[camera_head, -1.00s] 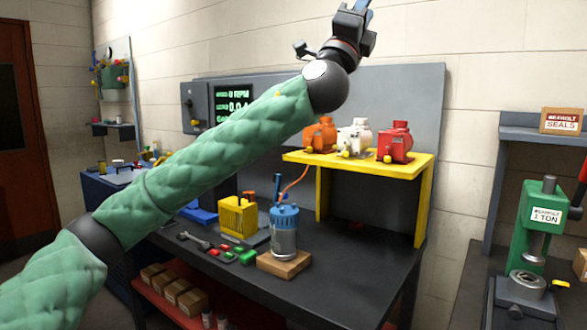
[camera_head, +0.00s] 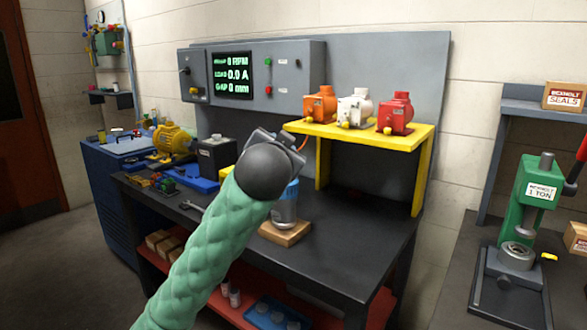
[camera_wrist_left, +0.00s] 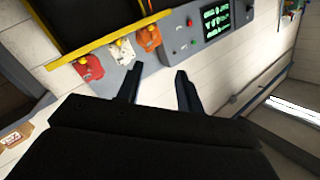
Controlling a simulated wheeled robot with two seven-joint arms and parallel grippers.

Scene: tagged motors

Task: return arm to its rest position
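My left arm, in a green quilted sleeve, rises from the bottom of the head view to its dark wrist over the bench. My left gripper (camera_head: 270,137) is mostly hidden behind the wrist there. In the left wrist view its two dark fingers (camera_wrist_left: 157,78) are apart with nothing between them. An orange motor (camera_head: 320,104), a white motor (camera_head: 354,108) and a red motor (camera_head: 395,114) stand on the yellow shelf (camera_head: 375,138), right of the gripper. They appear upside down in the left wrist view. My right gripper is not in view.
The dark workbench (camera_head: 350,240) carries a blue-and-grey canister (camera_head: 285,208) on a wooden block (camera_head: 285,234), partly hidden by my arm. A yellow motor (camera_head: 173,142) sits at the left. A green press (camera_head: 535,190) stands at the right. The bench's right part is clear.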

